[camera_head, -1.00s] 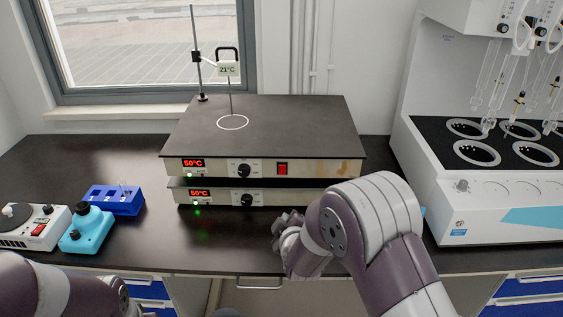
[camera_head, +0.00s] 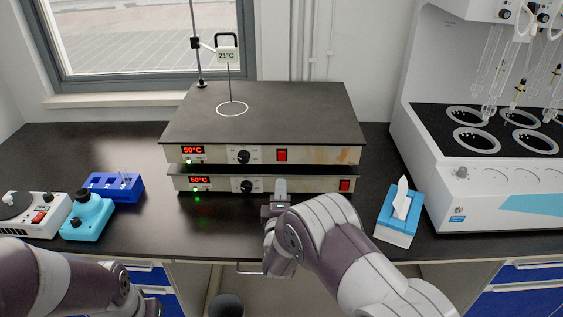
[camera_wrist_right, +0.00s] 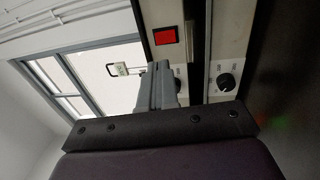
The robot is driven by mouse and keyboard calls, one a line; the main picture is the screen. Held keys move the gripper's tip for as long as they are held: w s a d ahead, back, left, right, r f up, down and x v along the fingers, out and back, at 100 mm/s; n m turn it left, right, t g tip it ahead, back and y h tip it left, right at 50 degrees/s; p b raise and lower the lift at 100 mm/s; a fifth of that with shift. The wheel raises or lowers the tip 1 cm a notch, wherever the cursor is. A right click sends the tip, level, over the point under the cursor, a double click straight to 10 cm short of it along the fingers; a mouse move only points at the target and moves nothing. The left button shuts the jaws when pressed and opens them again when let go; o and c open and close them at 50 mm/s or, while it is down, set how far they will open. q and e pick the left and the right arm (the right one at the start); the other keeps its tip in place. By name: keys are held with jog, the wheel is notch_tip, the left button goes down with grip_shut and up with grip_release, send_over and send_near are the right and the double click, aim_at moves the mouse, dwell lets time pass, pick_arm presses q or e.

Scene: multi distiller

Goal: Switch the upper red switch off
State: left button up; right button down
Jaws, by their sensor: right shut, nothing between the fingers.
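Two flat hot plates are stacked on the dark bench. The upper hot plate (camera_head: 262,114) has a red switch (camera_head: 282,155) on its front panel, right of a black dial and a display reading 50°C. The upper red switch also shows in the right wrist view (camera_wrist_right: 165,36), beyond my fingertips. My right gripper (camera_head: 280,187) is shut and empty, in front of the lower plate's panel, below the upper switch. Its closed fingers show in the right wrist view (camera_wrist_right: 158,72), apart from the switch. My left arm enters at lower left; its fingers are out of view.
The lower hot plate (camera_head: 263,183) has its own red switch (camera_head: 345,185) and dial. A tissue box (camera_head: 394,233) stands right, beside a large white apparatus (camera_head: 480,195). A blue rack (camera_head: 113,188) and small devices stand left. A thermometer stand rises behind.

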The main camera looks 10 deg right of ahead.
aim_at(282, 154)
jog(key=x, duration=1)
jog(key=shift+d+p, duration=0.1)
jog(key=shift+p, duration=0.2)
jog(key=shift+w, duration=0.1)
